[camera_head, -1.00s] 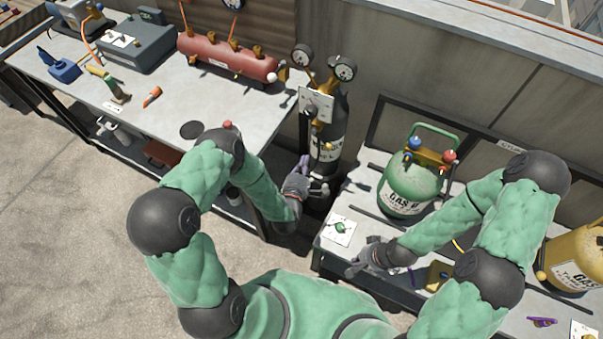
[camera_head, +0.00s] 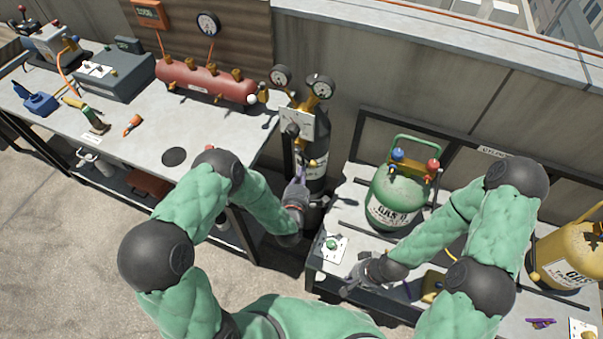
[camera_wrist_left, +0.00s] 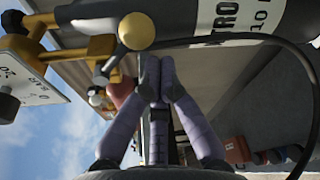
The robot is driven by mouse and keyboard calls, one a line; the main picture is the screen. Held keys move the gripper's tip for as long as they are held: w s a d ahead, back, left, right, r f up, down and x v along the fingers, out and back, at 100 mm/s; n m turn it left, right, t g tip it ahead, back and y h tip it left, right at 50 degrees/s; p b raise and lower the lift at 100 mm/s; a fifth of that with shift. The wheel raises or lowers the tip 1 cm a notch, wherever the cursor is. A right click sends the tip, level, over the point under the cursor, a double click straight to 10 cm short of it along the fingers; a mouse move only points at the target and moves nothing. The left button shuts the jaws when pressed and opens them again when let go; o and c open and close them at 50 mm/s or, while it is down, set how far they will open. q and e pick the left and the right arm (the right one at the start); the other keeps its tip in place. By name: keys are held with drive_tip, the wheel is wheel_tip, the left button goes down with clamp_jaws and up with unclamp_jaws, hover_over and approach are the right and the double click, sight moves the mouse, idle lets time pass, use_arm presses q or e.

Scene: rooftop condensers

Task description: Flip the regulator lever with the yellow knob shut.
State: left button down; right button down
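The black nitrogen cylinder (camera_head: 315,162) stands between the two benches, with a regulator, a white plate (camera_head: 296,123) and two gauges on top. In the left wrist view the yellow knob (camera_wrist_left: 137,31) is just beyond my left fingertips, beside the brass regulator body (camera_wrist_left: 88,48). My left gripper (camera_head: 300,173) is in front of the cylinder, below the plate. In the wrist view its fingertips (camera_wrist_left: 158,66) are together, with nothing seen between them. The knob looks close to the tips; contact is unclear. My right gripper (camera_head: 352,287) is over the right bench's front edge; its finger opening is unclear.
A black hose (camera_wrist_left: 285,55) loops near my left gripper. The left bench holds a red manifold (camera_head: 205,80). A green gas cylinder (camera_head: 393,198) and a white card with a green knob (camera_head: 333,246) are on the right bench. The wall (camera_head: 400,70) stands close behind.

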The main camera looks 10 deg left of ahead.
sight(313, 166)
use_arm(q)
drive_tip(key=shift+s+d+r+n+p, duration=0.1)
drive_tip(key=shift+d+r+n+p, duration=0.35)
drive_tip(key=shift+n, duration=0.35)
drive_tip(key=d+r+n, duration=0.1)
drive_tip(key=n, duration=0.1)
drive_tip(key=d+r+n+g+h+p, duration=0.1)
drive_tip(key=n, duration=0.1)
drive_tip(key=shift+s+d+r, duration=0.1)
drive_tip(key=shift+s, duration=0.1)
drive_tip(key=shift+r+h, duration=0.15)
drive_tip(key=shift+h, duration=0.15)
drive_tip(key=shift+d+r, duration=0.2)
drive_tip(key=shift+r, duration=0.2)
idle(0.4)
